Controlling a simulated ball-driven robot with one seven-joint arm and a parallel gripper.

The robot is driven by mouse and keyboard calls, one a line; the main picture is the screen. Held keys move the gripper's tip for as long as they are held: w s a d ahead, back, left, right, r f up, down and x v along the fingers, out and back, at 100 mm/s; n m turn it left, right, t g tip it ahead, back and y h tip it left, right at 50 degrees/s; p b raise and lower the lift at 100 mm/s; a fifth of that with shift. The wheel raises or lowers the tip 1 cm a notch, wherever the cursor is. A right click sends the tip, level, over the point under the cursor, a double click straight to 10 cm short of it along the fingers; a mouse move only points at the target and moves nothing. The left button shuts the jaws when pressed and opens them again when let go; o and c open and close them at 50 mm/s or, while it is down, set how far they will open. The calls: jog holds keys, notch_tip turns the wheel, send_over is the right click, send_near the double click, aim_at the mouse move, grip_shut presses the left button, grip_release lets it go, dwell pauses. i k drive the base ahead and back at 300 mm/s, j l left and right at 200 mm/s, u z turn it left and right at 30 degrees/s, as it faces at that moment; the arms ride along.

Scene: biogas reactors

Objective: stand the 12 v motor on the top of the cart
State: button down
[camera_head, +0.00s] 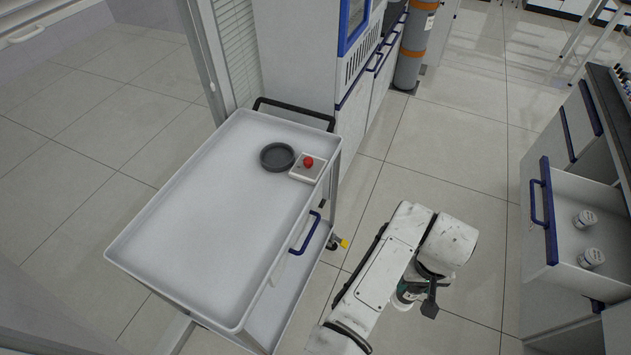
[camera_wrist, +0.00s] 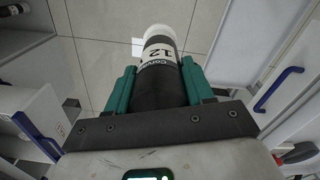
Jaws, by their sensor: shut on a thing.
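The cart (camera_head: 190,225) is white with a rimmed, tray-like top, a blue side handle and a black push bar at the far end. Most of its top is bare.
On the cart's far right corner are a round dark dish (camera_head: 277,157) and a small box with a red button (camera_head: 308,168). An open drawer (camera_head: 580,215) with two white jars stands at the right. A gas cylinder (camera_head: 413,45) stands at the back. Tiled floor lies between.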

aim_at(226, 256)
jog(key=k+u, duration=0.1)
jog(key=u, duration=0.35)
jog(key=k+j+u, duration=0.1)
jog(key=u, duration=0.35)
jog(key=i+l+u, duration=0.2)
jog(key=u, duration=0.2)
jog(key=i+l+u, duration=0.3)
jog(key=u, duration=0.15)
jog(key=i+l, duration=0.1)
